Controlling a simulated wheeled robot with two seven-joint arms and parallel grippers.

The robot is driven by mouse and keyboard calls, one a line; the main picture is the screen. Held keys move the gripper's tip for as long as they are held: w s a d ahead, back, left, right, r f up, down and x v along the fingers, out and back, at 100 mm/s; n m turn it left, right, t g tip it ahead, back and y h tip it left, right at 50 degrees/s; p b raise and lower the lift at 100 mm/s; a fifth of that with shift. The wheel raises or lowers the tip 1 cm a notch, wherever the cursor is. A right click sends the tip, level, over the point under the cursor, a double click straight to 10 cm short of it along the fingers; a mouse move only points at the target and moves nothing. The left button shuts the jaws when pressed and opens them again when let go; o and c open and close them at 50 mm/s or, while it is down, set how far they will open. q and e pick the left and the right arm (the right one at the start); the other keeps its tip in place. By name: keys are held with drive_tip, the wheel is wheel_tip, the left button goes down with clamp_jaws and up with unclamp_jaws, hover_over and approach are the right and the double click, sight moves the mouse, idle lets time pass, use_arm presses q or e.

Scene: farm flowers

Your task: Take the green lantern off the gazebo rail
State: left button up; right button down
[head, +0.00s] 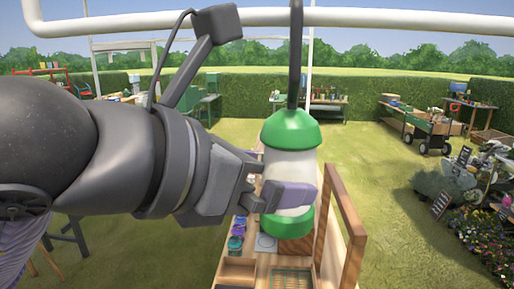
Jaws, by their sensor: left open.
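The green lantern (290,160) has a green cap and base with a pale middle. It hangs upright by a dark rod or hook in front of the white gazebo rail (270,17), near the middle of the head view. My left gripper (286,190) is at the lantern's lower half. It is open, with one finger across the near side of the pale body. The other finger is mostly hidden, and I cannot tell whether the fingers touch the lantern. My right gripper is not in view.
Below the lantern is a wooden bench (327,262) with compartments and small coloured jars (237,235). A green cart (432,125) stands at the right, with flowers (480,232) at the right edge. Open grass (385,215) lies between. A hedge closes the back.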

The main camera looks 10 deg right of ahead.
use_arm(q)
drive_tip(key=p+x, duration=0.1)
drive_tip(key=x, duration=0.2)
drive_tip(key=shift+w, duration=0.15)
drive_tip(key=shift+w+d+f, duration=0.1)
drive_tip(key=shift+d+f, duration=0.1)
drive_tip(key=shift+d, duration=0.15)
drive_tip(key=shift+a, duration=0.1)
drive_tip(key=c, duration=1.2)
drive_tip(key=shift+c, duration=0.7)
drive_tip(key=shift+r, duration=0.2)
